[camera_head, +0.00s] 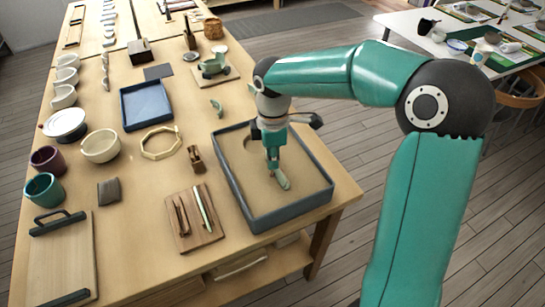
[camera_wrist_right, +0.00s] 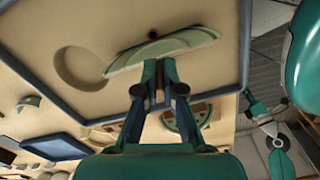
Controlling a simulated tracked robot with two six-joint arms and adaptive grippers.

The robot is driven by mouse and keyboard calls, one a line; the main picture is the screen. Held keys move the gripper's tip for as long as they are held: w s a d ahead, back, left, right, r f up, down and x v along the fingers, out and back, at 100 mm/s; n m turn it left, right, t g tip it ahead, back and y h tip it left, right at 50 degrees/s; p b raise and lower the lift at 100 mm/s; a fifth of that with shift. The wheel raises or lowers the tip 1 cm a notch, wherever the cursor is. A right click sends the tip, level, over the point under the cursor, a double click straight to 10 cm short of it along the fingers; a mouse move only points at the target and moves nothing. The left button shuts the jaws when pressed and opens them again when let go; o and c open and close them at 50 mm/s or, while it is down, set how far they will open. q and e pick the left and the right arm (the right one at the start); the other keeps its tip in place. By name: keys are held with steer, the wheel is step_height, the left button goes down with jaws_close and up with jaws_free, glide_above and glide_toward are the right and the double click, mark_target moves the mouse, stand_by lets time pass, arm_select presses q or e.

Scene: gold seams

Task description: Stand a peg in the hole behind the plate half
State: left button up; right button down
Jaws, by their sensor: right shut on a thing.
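The pale green plate half (camera_head: 281,179) stands in the sand of a blue-rimmed tray (camera_head: 317,200). In the right wrist view the plate half (camera_wrist_right: 165,50) is a curved piece across the view just beyond my fingertips. My right gripper (camera_head: 272,169) points down over the tray, beside the plate half. It is shut on a thin brown peg (camera_head: 272,179), of which only a small end shows. In the right wrist view the gripper (camera_wrist_right: 158,64) hides most of the peg. A small dark spot with a reddish centre (camera_wrist_right: 153,33) lies behind the plate half. My left gripper is not in view.
A round hollow (camera_wrist_right: 80,68) is pressed into the sand beside the plate half. A wooden board with thin sticks (camera_head: 183,243), a wooden clamp (camera_head: 196,158) and an octagonal ring (camera_head: 161,142) lie left of the tray. Bowls and cups line the table's left side.

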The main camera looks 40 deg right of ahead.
steer(key=c, duration=1.2)
jaws_free()
steer(key=o, duration=0.5)
steer(key=shift+c, duration=0.2)
steer(key=shift+r, duration=0.1)
steer(key=shift+r+p, duration=2.7)
steer(key=shift+r, duration=0.25)
steer(key=shift+f, duration=0.1)
